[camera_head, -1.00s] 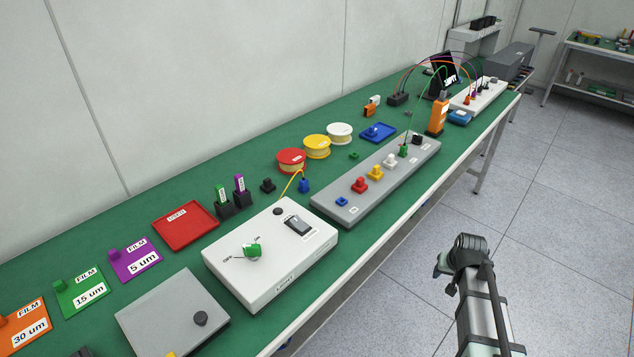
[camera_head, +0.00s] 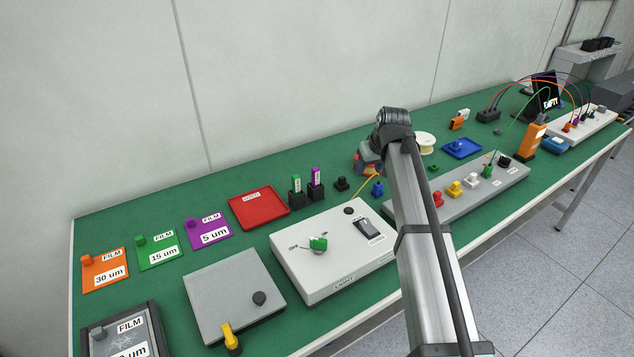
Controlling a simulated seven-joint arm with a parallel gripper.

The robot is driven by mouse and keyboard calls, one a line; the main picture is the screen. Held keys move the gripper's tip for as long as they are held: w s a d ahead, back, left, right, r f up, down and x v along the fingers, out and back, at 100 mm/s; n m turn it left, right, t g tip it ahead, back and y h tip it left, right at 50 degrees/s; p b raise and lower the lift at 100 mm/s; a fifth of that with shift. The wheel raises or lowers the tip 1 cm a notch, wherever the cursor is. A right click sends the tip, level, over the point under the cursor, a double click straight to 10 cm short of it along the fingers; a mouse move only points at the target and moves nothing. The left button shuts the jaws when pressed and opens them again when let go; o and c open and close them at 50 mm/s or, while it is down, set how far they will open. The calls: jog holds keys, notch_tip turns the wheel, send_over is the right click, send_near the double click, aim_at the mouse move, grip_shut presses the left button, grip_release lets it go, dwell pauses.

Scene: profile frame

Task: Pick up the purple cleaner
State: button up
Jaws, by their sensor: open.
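The purple cleaner (camera_head: 316,178) is a small purple stick with a white label. It stands upright in a black holder on the green table, just right of a similar green stick (camera_head: 296,185) in its own holder. My gripper (camera_head: 371,154) is at the end of my arm, to the right of the purple cleaner in the picture and apart from it. It is open and holds nothing that I can see. Its fingers are small and partly hidden by the dark wrist, so their detail is unclear.
A red tray (camera_head: 259,207) lies left of the holders, and a black knob (camera_head: 342,184) stands to their right. A white light box (camera_head: 330,262) is in front. My arm covers part of the grey panel (camera_head: 470,200) and the spools. A wall rises behind the table.

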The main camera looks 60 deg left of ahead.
aim_at(315, 174)
jog(key=s+a+r+n+g, duration=0.1)
jog(key=s+a+r+n, duration=0.25)
jog(key=s+a, duration=0.6)
jog(key=shift+m, duration=0.35)
jog(key=x, duration=0.7)
jog(key=shift+s+d+f, duration=0.2)
jog(key=shift+s+f, duration=0.1)
jog(key=shift+x, duration=2.75)
jog(key=shift+a+r, duration=0.1)
grip_shut()
jog(key=shift+r, duration=0.1)
